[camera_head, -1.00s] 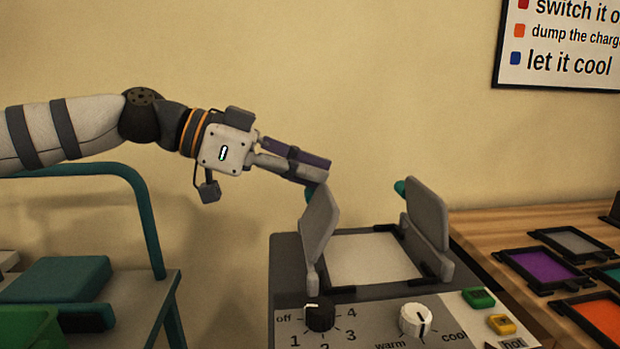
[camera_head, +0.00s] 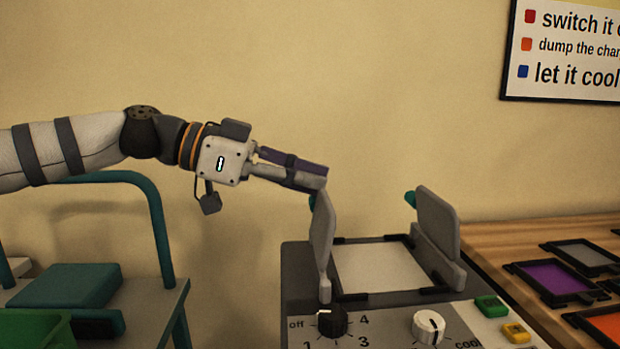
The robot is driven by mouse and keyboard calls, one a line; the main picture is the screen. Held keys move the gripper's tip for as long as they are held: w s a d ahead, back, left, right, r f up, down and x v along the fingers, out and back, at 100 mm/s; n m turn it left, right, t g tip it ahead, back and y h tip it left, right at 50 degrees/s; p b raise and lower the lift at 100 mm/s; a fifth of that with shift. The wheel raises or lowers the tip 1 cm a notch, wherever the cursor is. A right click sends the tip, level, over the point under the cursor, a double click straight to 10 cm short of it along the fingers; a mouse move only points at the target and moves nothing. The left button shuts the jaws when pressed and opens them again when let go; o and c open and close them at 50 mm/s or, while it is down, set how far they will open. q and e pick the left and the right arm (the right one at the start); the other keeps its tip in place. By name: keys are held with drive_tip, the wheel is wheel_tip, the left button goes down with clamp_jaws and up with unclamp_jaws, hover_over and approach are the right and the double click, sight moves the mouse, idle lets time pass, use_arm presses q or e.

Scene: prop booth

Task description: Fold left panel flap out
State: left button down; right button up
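The left panel flap (camera_head: 322,243) is a grey plate standing nearly upright, seen almost edge-on, at the left side of the machine's pale top panel (camera_head: 380,266). A bit of a teal knob shows at its upper left edge. The matching right flap (camera_head: 438,224) stands up on the other side, with its own teal knob. My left gripper (camera_head: 322,178) comes in from the left with its fingers together, tips at the left flap's top edge. They look in contact with it, but I see nothing held between them. My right gripper is out of view.
The machine's front carries a black dial (camera_head: 332,322), a white dial (camera_head: 429,326), a green button (camera_head: 492,307) and a yellow button (camera_head: 516,333). Framed colour panels lie on the wooden table (camera_head: 490,238) at right. A teal-railed cart (camera_head: 152,215) stands at left.

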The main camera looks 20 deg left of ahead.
use_arm(q)
drive_tip(key=shift+s+a+f, duration=0.1)
drive_tip(key=shift+f, duration=0.25)
drive_tip(key=shift+s+a+f+p, duration=0.2)
drive_tip(key=shift+s+a+f, duration=0.1)
drive_tip(key=shift+a, duration=0.3)
drive_tip(key=shift+s+a+f+p, duration=0.2)
drive_tip(key=shift+s+a+f, duration=0.1)
drive_tip(key=shift+a, duration=0.25)
drive_tip(key=s+a+f+t+h+b, duration=0.1)
drive_tip(key=a+f+h+b, duration=0.1)
drive_tip(key=f+b, duration=0.3)
drive_tip(key=shift+a+h+b, duration=0.3)
drive_tip(key=shift+a+b, duration=0.45)
drive_tip(key=shift+b, duration=0.15)
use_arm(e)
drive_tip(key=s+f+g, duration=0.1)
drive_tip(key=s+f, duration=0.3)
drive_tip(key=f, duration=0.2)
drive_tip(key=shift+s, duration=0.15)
use_arm(q)
drive_tip(key=shift+s+r, duration=0.1)
drive_tip(key=shift+r, duration=0.05)
drive_tip(key=shift+r, duration=0.15)
